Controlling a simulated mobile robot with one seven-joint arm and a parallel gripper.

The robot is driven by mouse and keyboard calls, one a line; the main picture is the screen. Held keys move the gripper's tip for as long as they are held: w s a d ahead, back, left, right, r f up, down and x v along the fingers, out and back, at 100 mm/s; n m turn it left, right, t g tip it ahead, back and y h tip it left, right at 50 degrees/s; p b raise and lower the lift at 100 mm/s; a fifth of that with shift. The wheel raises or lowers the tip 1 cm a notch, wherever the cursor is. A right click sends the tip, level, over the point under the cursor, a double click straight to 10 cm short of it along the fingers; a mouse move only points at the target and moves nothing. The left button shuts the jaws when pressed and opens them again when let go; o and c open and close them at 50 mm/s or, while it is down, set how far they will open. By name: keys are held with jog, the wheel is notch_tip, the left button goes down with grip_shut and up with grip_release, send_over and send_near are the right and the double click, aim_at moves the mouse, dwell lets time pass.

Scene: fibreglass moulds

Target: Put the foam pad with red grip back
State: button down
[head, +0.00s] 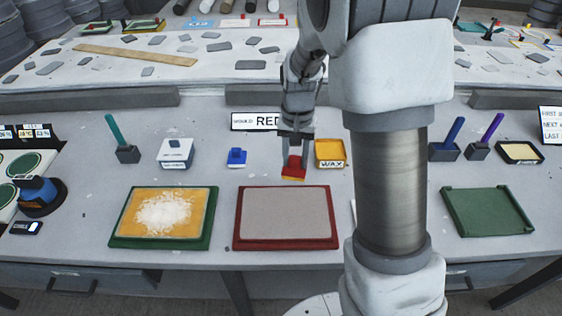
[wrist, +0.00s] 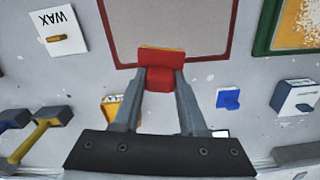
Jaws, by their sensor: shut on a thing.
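The foam pad with red grip (head: 292,175) is between the fingers of my gripper (head: 295,152). It has a red grip and a thin yellow edge below. In the wrist view, the red grip (wrist: 161,78) sits between the two fingertips of my gripper (wrist: 160,85), shut on it. The pad is just behind the far edge of the red-framed mould (head: 286,246). I cannot tell whether it touches the table. A foam pad with blue grip (head: 237,158) stands to its left, and a yellow wax tin (head: 330,153) to its right.
A green-framed mould (head: 120,243) with white material lies left, an empty green tray (head: 488,212) right. A WAX card (wrist: 62,22) lies beside the red mould.

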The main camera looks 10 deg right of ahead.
jog(key=m, duration=0.1)
jog(key=w+m, duration=0.1)
jog(key=m+b, duration=0.1)
jog(key=m, duration=0.1)
jog(key=shift+w+d+f, duration=0.3)
jog(key=shift+w+d, duration=0.05)
jog(key=w+f+m+b, duration=0.1)
jog(key=w+f+m, duration=0.1)
jog(key=w+m, duration=0.2)
jog(key=w+f+m, duration=0.2)
jog(key=w+m, duration=0.2)
jog(key=w, duration=0.1)
jog(key=w+a+f+m+b, duration=0.1)
jog(key=w+f+m, duration=0.2)
jog(key=w, duration=0.2)
jog(key=shift+w+m+b, duration=0.15)
jog(key=shift+m+b, duration=0.15)
jog(key=shift+m, duration=0.1)
jog(key=shift+f, duration=2.05)
jog(key=shift+f, duration=0.1)
jog(key=shift+f, duration=0.15)
jog(key=shift+c, duration=2.3)
grip_release()
